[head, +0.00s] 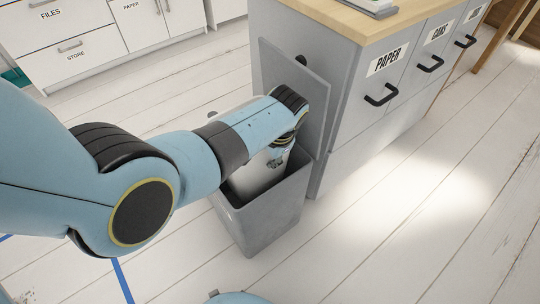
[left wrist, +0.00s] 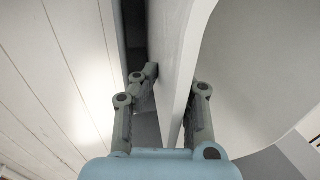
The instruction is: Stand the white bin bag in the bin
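The grey bin (head: 262,222) stands on the floor against the grey cabinet. The white bin bag (head: 252,178) is inside it, and its pale upper part shows below my left wrist. My left gripper (head: 281,152) points down at the bin's mouth and is partly hidden by my arm. In the left wrist view its two fingers (left wrist: 174,85) stand apart on either side of a white sheet-like edge, which seems to be the bag (left wrist: 182,50). I cannot tell whether both fingers press on it. The bag's base is hidden.
The grey cabinet (head: 338,135) has black-handled fronts labelled PAPER and CANS, and a wooden top (head: 385,22). A grey panel (head: 300,95) stands close behind my left wrist. White drawers (head: 75,60) are at the back left. Open plank floor lies in front and right.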

